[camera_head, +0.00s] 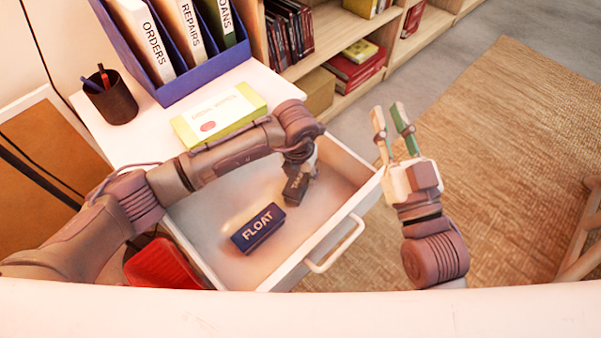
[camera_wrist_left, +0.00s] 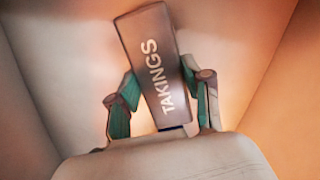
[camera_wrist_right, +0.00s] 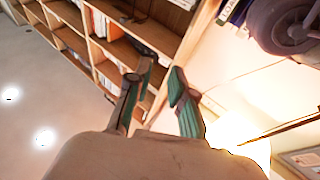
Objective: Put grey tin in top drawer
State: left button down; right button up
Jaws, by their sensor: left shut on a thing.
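The grey tin (camera_head: 296,187), marked TAKINGS, is inside the open white top drawer (camera_head: 312,222), toward its back right. My left gripper (camera_head: 301,172) reaches down into the drawer and is shut on the tin. In the left wrist view the tin (camera_wrist_left: 157,62) sits tilted between the two fingers (camera_wrist_left: 163,100). I cannot tell whether it touches the drawer floor. My right gripper (camera_head: 392,118) is open and empty, raised to the right of the drawer; its spread fingers also show in the right wrist view (camera_wrist_right: 160,88).
A blue FLOAT tin (camera_head: 257,228) lies in the drawer, left of the grey tin. On the white top are a green-edged box (camera_head: 217,115), a dark pen cup (camera_head: 111,99) and a blue file holder (camera_head: 205,75). A red object (camera_head: 166,264) is left of the drawer.

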aim_at(300, 177)
jog(key=shift+r, duration=0.1)
pick_arm(q)
jog(key=c, duration=0.5)
grip_release()
pick_arm(e)
jog(key=shift+s+r, duration=0.1)
jog(key=shift+r, duration=0.05)
pick_arm(q)
jog(key=r, duration=0.2)
jog(key=r+p, duration=0.1)
jog(key=r, duration=0.1)
jog(key=r+p, duration=0.1)
jog(key=shift+s+a+r, duration=0.1)
jog(key=shift+s+r, duration=0.15)
jog(key=shift+r, duration=0.15)
notch_tip(300, 177, up, 6)
jog(key=p, duration=0.1)
jog(key=shift+s+a+r+p, duration=0.2)
jog(key=shift+s+p, duration=0.1)
jog(key=shift+s, duration=0.15)
pick_arm(e)
jog(key=s+d+f+g+h, duration=0.1)
jog(key=f+g, duration=0.4)
jog(key=f, duration=0.2)
jog(key=s+d+f+g+h, duration=0.2)
jog(key=f+g, duration=0.2)
jog(key=f, duration=0.3)
jog(key=shift+s+f+g, duration=0.25)
jog(key=shift+f+g, duration=0.1)
jog(key=shift+g, duration=0.05)
